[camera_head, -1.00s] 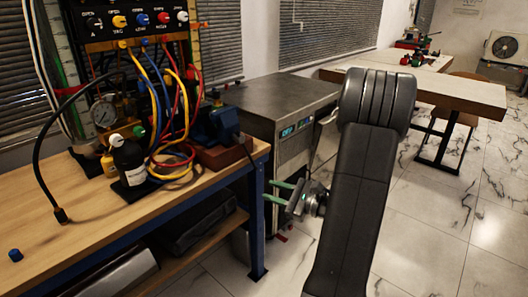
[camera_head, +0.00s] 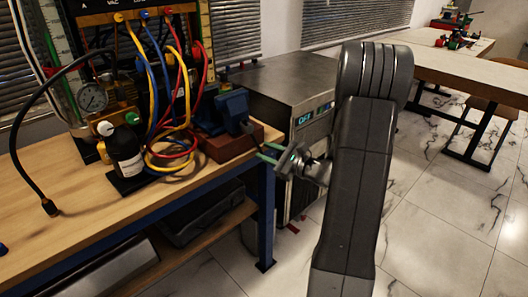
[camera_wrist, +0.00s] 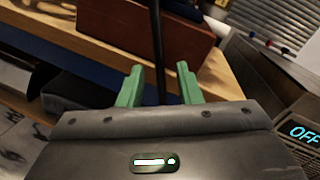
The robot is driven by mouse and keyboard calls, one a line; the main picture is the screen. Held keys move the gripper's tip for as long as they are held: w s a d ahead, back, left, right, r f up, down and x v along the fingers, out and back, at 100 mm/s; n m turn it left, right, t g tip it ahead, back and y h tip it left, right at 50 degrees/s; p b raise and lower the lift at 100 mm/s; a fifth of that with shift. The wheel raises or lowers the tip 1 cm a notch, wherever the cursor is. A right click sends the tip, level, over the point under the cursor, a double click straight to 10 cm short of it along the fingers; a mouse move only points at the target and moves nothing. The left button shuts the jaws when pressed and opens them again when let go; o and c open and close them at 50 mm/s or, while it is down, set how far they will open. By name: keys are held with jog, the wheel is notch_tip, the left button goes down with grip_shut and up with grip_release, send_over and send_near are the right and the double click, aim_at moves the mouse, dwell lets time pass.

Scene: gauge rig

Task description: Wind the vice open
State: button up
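The blue vice (camera_head: 222,111) stands on a red-brown block (camera_head: 228,146) at the right corner of the wooden bench. A dark thin bar (camera_wrist: 156,35), apparently the vice's handle, runs down in the wrist view. My gripper (camera_head: 262,153), with two green fingers, is just right of and slightly below the block, pointing at the bench corner. In the wrist view my gripper (camera_wrist: 160,72) is open, with the bar between its fingers in the picture. I cannot tell whether the bar is truly between them or beyond them. The block (camera_wrist: 150,25) is ahead; the vice jaws are not visible there.
A dark bottle (camera_head: 125,152), coloured hoses (camera_head: 170,155) and a pressure gauge (camera_head: 92,97) crowd the bench (camera_head: 95,205) left of the vice. A grey metal cabinet (camera_head: 290,85) stands close behind my gripper. Tiled floor (camera_head: 450,210) is open to the right.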

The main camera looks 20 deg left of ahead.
jog(key=shift+w+a, duration=0.15)
jog(key=shift+a, duration=0.6)
grip_shut()
jog(key=shift+w, duration=0.1)
jog(key=shift+w+d+r+n+h+b, duration=0.25)
jog(key=shift+w+r+n+b, duration=0.2)
jog(key=shift+n, duration=0.25)
jog(key=shift+w+d+r+n+h+b, duration=0.2)
jog(key=shift+w+r+n+b, duration=0.15)
jog(key=shift+w+n+b, duration=0.25)
grip_release()
jog(key=shift+s+a, duration=0.1)
